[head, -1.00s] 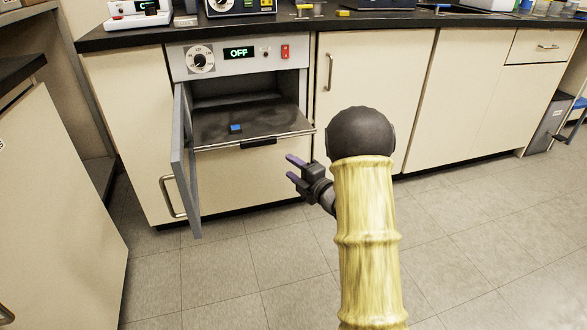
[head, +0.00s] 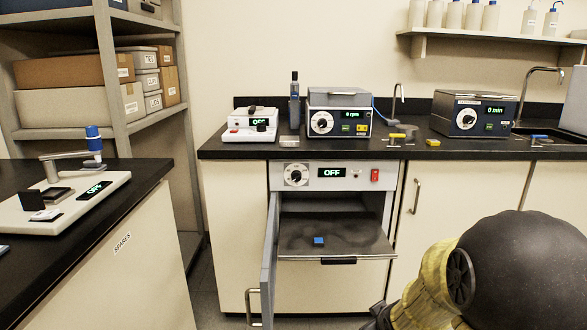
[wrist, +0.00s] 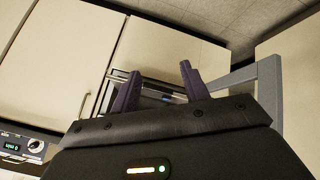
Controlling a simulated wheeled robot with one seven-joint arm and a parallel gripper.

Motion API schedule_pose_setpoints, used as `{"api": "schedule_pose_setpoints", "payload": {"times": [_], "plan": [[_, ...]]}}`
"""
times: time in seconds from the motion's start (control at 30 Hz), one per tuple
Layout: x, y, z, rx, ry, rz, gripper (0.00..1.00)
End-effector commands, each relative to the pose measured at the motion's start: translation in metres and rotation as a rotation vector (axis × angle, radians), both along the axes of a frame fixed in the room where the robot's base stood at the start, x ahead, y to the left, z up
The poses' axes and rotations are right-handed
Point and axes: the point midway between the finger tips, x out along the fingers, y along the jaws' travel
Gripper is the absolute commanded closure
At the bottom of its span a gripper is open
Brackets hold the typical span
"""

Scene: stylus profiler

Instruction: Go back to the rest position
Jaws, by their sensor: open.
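My gripper (wrist: 160,92) shows in the wrist view with its two purple fingers apart and nothing between them. In the head view its fingers are out of the frame; my arm fills the lower right. In front of my arm is a built-in oven (head: 333,177) with its display reading OFF. The oven door (head: 269,262) stands open to the left. Its shelf (head: 350,246) is pulled partly out, and a small blue piece (head: 319,240) lies on it. The grey door frame also shows in the wrist view (wrist: 245,76), to the right of the fingers.
The black counter (head: 300,152) above carries several instruments, including a 0 rpm unit (head: 339,112) and a 0 min unit (head: 473,113). A stylus device (head: 70,190) stands on the left bench. Box shelves (head: 120,100) stand behind it. The open door takes up floor room.

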Motion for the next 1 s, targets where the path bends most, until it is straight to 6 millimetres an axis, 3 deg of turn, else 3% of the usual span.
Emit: {"api": "schedule_pose_setpoints", "payload": {"times": [0.03,0.43,0.73,1.0], "plan": [[-0.019,0.006,0.014,0.043,0.055,-0.058,0.55],[-0.148,0.045,0.043,0.276,0.437,-0.460,0.55],[-0.148,0.044,0.094,0.275,0.440,-0.463,0.55],[-0.147,0.044,0.157,0.275,0.438,-0.462,0.55]]}}
